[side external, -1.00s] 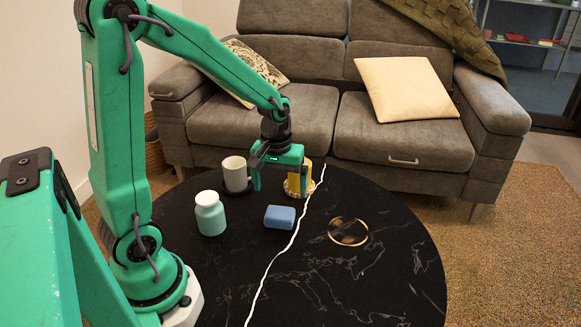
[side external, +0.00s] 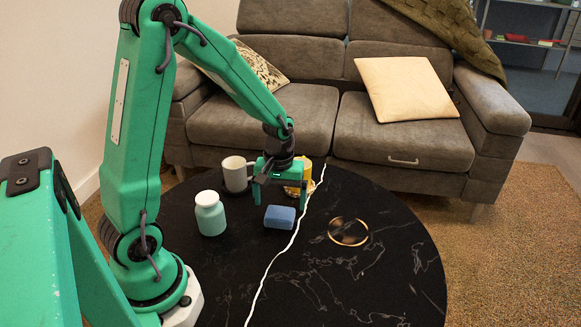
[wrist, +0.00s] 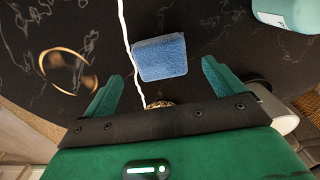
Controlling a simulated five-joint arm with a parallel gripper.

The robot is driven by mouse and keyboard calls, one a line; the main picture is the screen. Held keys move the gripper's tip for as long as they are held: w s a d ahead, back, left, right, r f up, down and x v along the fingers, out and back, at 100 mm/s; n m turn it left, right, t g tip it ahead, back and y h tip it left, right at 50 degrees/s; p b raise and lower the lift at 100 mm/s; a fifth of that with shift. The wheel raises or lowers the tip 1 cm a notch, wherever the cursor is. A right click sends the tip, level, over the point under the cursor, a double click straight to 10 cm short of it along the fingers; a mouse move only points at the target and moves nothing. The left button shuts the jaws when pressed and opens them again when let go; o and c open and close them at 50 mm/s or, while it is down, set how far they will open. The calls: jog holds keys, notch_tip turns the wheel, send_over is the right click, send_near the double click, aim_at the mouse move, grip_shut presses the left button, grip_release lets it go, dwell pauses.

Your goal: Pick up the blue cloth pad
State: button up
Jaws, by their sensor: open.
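The blue cloth pad (side external: 279,217) lies flat on the black round table (side external: 350,280), left of a white line in the side view. In the wrist view the pad (wrist: 160,57) sits ahead of the fingertips, roughly centred between them. My gripper (side external: 279,200) hangs just above and behind the pad in the side view. Its two green fingers also show in the wrist view (wrist: 160,75), spread wide with nothing between them. The gap between the fingertips and the pad is hard to judge.
A teal jar with a white lid (side external: 210,214) stands left of the pad. A white mug (side external: 235,174) and a yellow item (side external: 303,175), partly hidden, stand behind my gripper. A gold ring-shaped item (side external: 348,231) lies to the right. The front of the table is clear.

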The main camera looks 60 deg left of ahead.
aim_at(280, 212)
jog(key=shift+f, duration=0.15)
jog(key=shift+f, duration=2.45)
jog(key=shift+c, duration=0.2)
jog(key=c, duration=1)
